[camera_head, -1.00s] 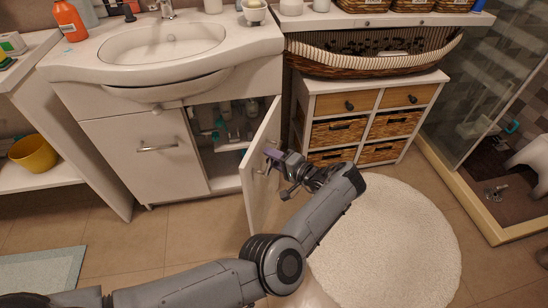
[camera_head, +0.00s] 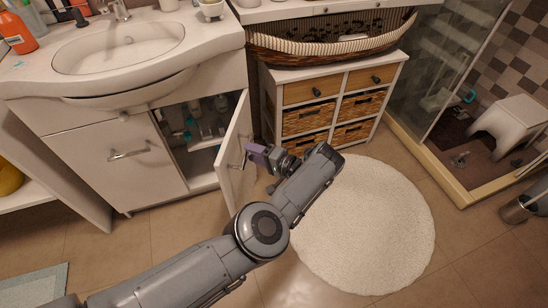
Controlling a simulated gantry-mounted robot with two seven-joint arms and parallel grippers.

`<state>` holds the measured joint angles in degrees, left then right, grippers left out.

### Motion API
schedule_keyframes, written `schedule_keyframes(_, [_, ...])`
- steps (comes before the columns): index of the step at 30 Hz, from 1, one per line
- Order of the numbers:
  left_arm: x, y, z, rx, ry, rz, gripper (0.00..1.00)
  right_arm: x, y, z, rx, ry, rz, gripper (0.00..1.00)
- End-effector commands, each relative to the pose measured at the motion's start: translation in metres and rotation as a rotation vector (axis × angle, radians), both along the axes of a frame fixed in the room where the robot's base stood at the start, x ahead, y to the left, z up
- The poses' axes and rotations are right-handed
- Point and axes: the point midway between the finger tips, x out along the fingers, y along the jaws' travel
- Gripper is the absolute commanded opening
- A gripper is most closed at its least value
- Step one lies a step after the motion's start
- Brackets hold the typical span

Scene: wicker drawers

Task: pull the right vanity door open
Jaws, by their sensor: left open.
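The right vanity door (camera_head: 235,150) stands swung well out from the white vanity (camera_head: 58,120), and the dark inside of the cabinet (camera_head: 198,130) shows with bottles in it. The door's handle (camera_head: 240,156) is on its outer face, partly hidden by my gripper. My left gripper (camera_head: 252,155) is open at that outer face, close to the handle; I cannot tell whether it touches. My left arm comes in from the lower left and reaches past the door's right side. My right gripper is not in view.
The left vanity door (camera_head: 115,165) is shut. A wicker drawer unit (camera_head: 330,100) stands right of the open door. A round white rug (camera_head: 375,225) lies on the floor. A shower with a white stool (camera_head: 510,130) is at the far right.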

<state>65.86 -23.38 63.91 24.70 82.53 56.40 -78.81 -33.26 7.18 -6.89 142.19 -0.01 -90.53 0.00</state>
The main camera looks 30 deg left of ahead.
Motion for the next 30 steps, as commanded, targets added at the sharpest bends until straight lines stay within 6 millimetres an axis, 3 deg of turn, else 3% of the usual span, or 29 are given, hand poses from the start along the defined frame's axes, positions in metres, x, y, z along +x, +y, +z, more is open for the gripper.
schedule_keyframes(15, [-0.002,-0.052,0.008,-0.004,0.001,-0.001,0.44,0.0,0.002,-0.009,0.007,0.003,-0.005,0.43])
schedule_keyframes(30, [-0.004,-0.072,0.012,-0.001,0.001,-0.001,0.44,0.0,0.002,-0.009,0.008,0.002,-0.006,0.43])
